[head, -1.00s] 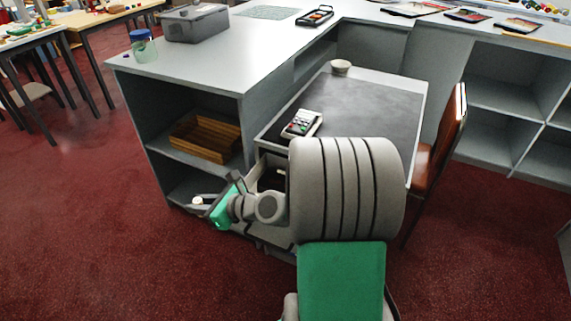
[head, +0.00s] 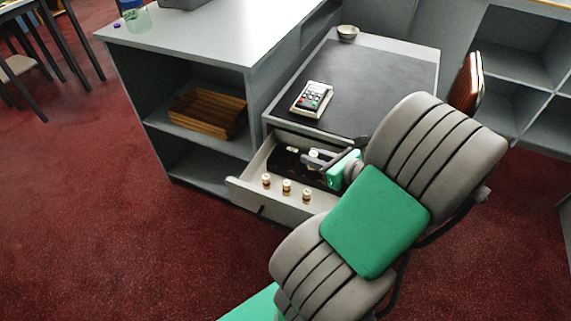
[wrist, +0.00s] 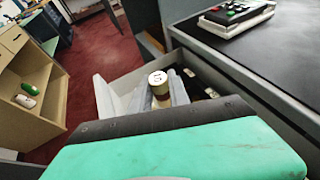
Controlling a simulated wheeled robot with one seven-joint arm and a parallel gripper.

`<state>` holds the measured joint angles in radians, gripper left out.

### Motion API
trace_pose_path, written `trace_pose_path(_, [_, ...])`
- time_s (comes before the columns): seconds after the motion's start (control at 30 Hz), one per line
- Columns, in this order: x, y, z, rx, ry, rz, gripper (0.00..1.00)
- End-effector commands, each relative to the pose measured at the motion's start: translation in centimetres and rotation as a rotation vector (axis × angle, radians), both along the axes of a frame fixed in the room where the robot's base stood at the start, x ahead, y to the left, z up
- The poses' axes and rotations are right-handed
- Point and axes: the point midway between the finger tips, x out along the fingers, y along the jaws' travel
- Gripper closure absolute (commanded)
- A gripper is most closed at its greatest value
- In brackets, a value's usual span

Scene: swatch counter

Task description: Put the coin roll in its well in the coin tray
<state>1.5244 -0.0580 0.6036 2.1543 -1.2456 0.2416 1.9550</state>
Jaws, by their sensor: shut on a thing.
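My gripper (head: 316,156) is over the open drawer, shut on a pale coin roll (head: 314,153). In the wrist view the coin roll (wrist: 158,80) stands upright between the two fingers, its round top facing up and its lower part brown. The dark coin tray (head: 285,162) lies in the drawer below and behind the gripper. My gripper and arm hide part of it, so I cannot tell which well is under the roll. A pale piece (head: 292,150) shows at the tray's far side.
The drawer (head: 246,190) is pulled out under the desk top. A wooden crate (head: 208,115) is on the left shelf.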

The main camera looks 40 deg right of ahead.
Motion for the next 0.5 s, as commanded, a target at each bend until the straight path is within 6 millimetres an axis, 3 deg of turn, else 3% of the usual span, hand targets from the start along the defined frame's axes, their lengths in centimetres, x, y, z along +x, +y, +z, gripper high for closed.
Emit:
trace_pose_path(0.33, [9.1, -0.2, -4.4, -0.001, -0.001, 0.011, 1.0])
trace_pose_path(0.5, [11.9, -0.5, -8.1, 0.001, 0.0, 0.005, 1.0])
